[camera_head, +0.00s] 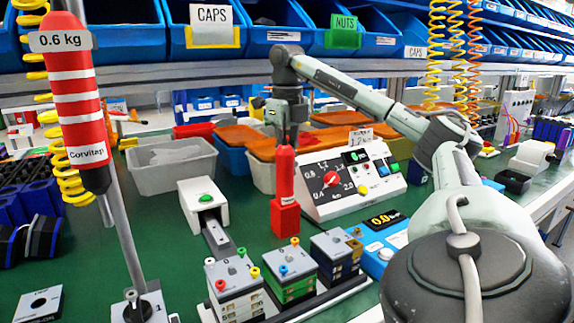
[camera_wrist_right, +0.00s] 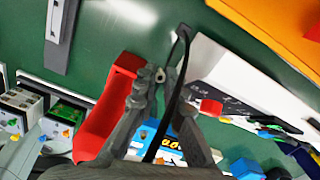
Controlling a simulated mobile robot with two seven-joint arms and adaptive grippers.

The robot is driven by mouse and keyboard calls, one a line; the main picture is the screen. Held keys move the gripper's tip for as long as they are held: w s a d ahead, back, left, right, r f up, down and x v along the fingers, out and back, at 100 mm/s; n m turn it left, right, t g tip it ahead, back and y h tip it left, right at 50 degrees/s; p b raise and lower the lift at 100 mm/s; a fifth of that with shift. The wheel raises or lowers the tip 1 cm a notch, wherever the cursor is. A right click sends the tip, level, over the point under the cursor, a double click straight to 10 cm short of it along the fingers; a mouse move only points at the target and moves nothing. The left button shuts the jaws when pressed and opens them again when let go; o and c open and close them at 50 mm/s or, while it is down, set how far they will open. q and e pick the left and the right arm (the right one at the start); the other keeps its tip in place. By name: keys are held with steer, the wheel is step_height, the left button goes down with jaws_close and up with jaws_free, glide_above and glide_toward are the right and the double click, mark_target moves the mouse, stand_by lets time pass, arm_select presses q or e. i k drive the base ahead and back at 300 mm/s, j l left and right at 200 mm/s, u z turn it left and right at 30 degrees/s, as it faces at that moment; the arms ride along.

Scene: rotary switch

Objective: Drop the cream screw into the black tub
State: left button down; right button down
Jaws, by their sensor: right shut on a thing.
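My right gripper (camera_head: 287,132) is above the bench near the top of a red upright tool. A small black tub (camera_head: 514,181) sits at the right of the bench, beside a white device, well to the right of my gripper. My left gripper is not in view.
The red tool (camera_head: 285,183) stands close beside the gripper. A white sloped control panel (camera_head: 335,205) is to its right. A grey bin (camera_head: 168,170) and orange-topped bins stand behind. Switch boxes (camera_head: 235,290) are in front. A red hanging tool (camera_head: 75,100) is at left.

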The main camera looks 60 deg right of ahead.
mark_target(508, 188)
steer(key=k, duration=1.45)
